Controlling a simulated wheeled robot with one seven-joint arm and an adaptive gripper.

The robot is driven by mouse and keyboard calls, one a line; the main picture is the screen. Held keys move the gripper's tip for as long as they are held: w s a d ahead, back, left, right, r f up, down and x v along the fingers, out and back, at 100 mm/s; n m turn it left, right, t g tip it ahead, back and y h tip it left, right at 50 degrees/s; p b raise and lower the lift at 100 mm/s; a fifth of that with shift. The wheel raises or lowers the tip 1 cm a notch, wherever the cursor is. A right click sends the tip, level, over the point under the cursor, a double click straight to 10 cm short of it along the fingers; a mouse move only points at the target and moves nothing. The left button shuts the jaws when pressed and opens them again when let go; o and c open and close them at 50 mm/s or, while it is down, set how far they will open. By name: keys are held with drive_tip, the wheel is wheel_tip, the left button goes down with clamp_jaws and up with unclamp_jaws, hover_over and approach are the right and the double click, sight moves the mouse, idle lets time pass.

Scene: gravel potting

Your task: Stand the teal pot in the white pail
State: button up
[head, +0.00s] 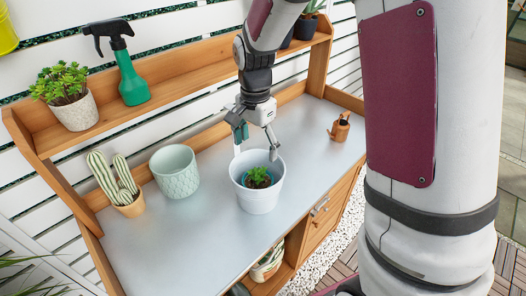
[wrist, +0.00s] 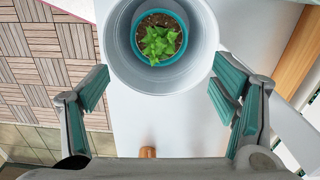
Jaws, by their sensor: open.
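The white pail (head: 259,196) stands upright on the potting bench, and it also shows in the wrist view (wrist: 203,72). The teal pot (wrist: 134,46) stands upright inside the pail, with a small green plant in dark soil; its rim sits below the pail's rim. In the head view only the plant (head: 258,177) and a bit of teal rim show, and the pot's base is hidden. My gripper (head: 254,148) is open and empty above the pail. In the wrist view its fingers (wrist: 160,88) are spread wide on either side of the pail, apart from the pot.
On the bench (head: 190,237), a pale green textured pot (head: 175,172) and a potted cactus (head: 128,198) stand left. A small terracotta-coloured can (head: 340,128) stands right. A wooden shelf (head: 180,84) behind holds a spray bottle (head: 131,80) and plants. The bench front is clear.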

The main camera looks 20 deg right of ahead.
drive_tip(key=s+r+n+t, duration=0.3)
drive_tip(key=s+r+n, duration=0.3)
drive_tip(key=s+r, duration=0.5)
drive_tip(key=s+r+n+t, duration=0.2)
drive_tip(key=s+r+n, duration=0.4)
drive_tip(key=s, duration=0.4)
drive_tip(key=shift+s+r+n+t, duration=0.3)
drive_tip(key=shift+s+r+n, duration=0.1)
drive_tip(key=shift+r, duration=0.3)
